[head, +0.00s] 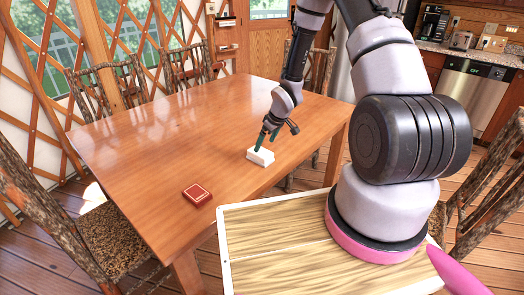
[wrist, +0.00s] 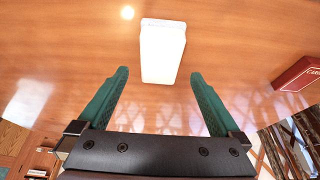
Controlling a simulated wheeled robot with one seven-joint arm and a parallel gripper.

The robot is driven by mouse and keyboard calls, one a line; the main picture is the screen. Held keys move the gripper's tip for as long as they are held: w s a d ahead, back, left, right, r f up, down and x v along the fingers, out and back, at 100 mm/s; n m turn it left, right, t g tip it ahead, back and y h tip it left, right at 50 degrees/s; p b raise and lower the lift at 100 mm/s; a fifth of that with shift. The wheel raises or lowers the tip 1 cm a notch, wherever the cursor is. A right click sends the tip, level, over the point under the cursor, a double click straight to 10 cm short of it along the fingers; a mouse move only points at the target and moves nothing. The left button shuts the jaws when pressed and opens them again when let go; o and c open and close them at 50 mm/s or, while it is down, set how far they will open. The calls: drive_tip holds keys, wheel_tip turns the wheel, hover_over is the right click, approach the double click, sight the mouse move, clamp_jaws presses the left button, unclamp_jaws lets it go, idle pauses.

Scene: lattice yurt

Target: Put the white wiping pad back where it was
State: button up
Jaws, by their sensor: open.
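The white wiping pad (head: 261,157) lies on the wooden table (head: 150,150), toward its near right side. In the wrist view the pad (wrist: 163,50) is a bright white block beyond and between the two green fingertips. My gripper (head: 266,143) is just above the pad in the head view, pointing down. In the wrist view my gripper (wrist: 159,80) is open, with clear space between its fingers. The fingers are not closed on the pad. I cannot tell from these views whether a fingertip touches it.
A small red box (head: 197,195) lies on the table to the left of the pad; it also shows in the wrist view (wrist: 298,74). Rustic chairs (head: 110,85) stand around the table. The table's left and far parts are clear.

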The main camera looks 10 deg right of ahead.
drive_tip(key=s+d+r+m+t+h, duration=0.1)
drive_tip(key=s+d+r+m, duration=0.1)
drive_tip(key=r, duration=0.8)
drive_tip(key=s+d+r+m+h, duration=0.1)
drive_tip(key=s+d+r, duration=0.15)
drive_tip(key=r, duration=0.65)
drive_tip(key=s+d+r+m+t+h, duration=0.1)
drive_tip(key=s+d+r+m, duration=0.1)
drive_tip(key=r, duration=0.8)
drive_tip(key=s+a+r+m+y, duration=0.1)
drive_tip(key=s+r+m, duration=0.2)
drive_tip(key=s+r, duration=0.5)
drive_tip(key=s+a+r+m+t+y, duration=0.1)
drive_tip(key=s+r+m, duration=0.2)
drive_tip(key=s+r, duration=0.6)
drive_tip(key=s, duration=0.4)
drive_tip(key=shift+s+a+r+y, duration=0.2)
drive_tip(key=shift+y, duration=0.1)
drive_tip(key=shift+t, duration=0.3)
